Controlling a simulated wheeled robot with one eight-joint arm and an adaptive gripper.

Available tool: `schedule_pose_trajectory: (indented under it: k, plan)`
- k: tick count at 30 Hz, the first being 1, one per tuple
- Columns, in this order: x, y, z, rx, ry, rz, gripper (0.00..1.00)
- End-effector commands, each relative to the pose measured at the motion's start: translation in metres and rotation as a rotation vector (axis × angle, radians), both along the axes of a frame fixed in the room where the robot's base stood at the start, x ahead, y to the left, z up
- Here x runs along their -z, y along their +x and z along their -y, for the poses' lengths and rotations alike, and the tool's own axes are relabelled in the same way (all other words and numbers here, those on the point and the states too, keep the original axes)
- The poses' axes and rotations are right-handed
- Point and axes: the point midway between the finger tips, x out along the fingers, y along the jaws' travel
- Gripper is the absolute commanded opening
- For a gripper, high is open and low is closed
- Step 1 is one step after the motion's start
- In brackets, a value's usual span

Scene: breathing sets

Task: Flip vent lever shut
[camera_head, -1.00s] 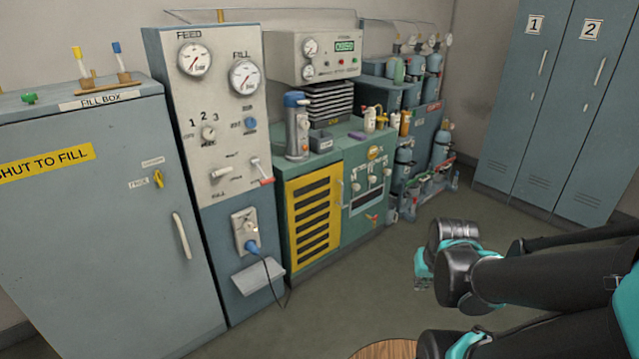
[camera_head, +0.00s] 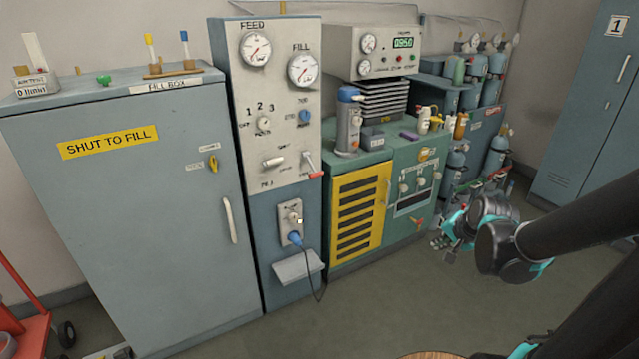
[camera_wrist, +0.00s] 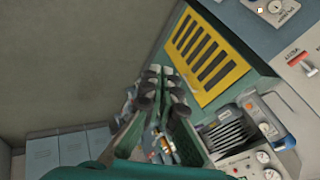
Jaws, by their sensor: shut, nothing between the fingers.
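A small lever with a red end (camera_head: 313,166) is at the lower right of the white gauge panel (camera_head: 276,95); it slants down to the right. I cannot read its label, so I cannot tell for sure that it is the vent lever. A red-marked lever also shows at the right edge of the wrist view (camera_wrist: 307,67). My gripper (camera_head: 441,240) is shut and empty, low in front of the green cabinet and well to the right of the panel, touching nothing that I can see. Its dark fingers fill the middle of the wrist view (camera_wrist: 160,76).
A pale horizontal handle (camera_head: 273,162) sits left of the lever. Below are a socket with a blue plug (camera_head: 294,239), a hanging cable and a small shelf (camera_head: 297,266). The fill box (camera_head: 110,210) stands left. The yellow-grilled cabinet (camera_head: 356,217) stands right.

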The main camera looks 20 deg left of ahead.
Motion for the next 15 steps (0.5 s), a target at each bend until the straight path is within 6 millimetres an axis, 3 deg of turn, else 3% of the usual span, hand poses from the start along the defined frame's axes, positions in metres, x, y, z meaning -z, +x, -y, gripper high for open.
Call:
schedule_pose_trajectory:
  k: [1,6,15]
  plan:
    - [-0.003,0.021,-0.02,0.046,0.078,0.002,0.0]
    - [-0.009,0.079,-0.089,0.242,0.384,-0.03,0.0]
    - [0.0,0.153,-0.216,0.566,0.94,-0.23,0.0]
